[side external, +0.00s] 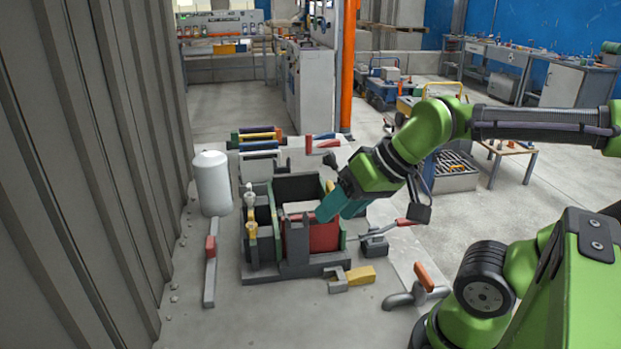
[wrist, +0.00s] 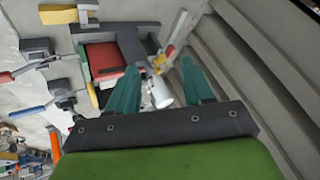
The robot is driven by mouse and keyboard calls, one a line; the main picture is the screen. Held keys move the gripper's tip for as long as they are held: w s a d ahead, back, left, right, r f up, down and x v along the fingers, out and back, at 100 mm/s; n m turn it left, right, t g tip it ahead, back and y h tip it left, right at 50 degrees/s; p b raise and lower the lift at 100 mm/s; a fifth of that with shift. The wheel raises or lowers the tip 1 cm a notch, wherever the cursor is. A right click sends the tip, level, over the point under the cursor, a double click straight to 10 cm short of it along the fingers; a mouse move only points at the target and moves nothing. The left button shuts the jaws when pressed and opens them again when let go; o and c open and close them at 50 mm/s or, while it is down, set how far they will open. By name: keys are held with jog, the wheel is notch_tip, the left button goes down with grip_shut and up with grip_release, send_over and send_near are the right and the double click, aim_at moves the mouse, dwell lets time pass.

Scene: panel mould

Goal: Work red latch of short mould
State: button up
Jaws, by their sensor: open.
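The mould (side external: 290,268) is a dark grey frame on the pale work surface, with a red panel (side external: 325,235) inside; the red panel also shows in the wrist view (wrist: 103,60). A red-handled latch lever (side external: 405,222) sticks out to the right of the mould, on a grey bracket. Other red-handled levers lie at the back (side external: 326,144) and at the left (side external: 210,250). I cannot tell which belongs to the short mould. My gripper (side external: 330,209) has teal fingers, spread apart and empty, over the mould's right part. In the wrist view its fingers (wrist: 158,77) are apart.
A white cylinder (side external: 212,184) stands left of the mould, near a ribbed grey wall (side external: 90,150). A yellow block (side external: 360,275) and an orange-handled lever (side external: 424,277) lie in front and to the right. Several coloured bars (side external: 257,140) lie behind. Bare surface shows at the front left.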

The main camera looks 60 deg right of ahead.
jog(key=w+d+f+m+g+h, duration=0.1)
jog(key=w+d+m, duration=0.25)
jog(key=d, duration=0.45)
jog(key=m+g+h, duration=0.1)
jog(key=m+g, duration=0.4)
jog(key=m, duration=1)
send_over(401, 227)
jog(key=d, duration=0.3)
jog(key=s+m+g, duration=0.1)
jog(key=s+m, duration=0.1)
jog(key=m, duration=0.3)
jog(key=shift+n, duration=0.25)
jog(key=f, duration=1.6)
jog(key=shift+d, duration=0.4)
jog(key=shift+r, duration=0.1)
grip_shut()
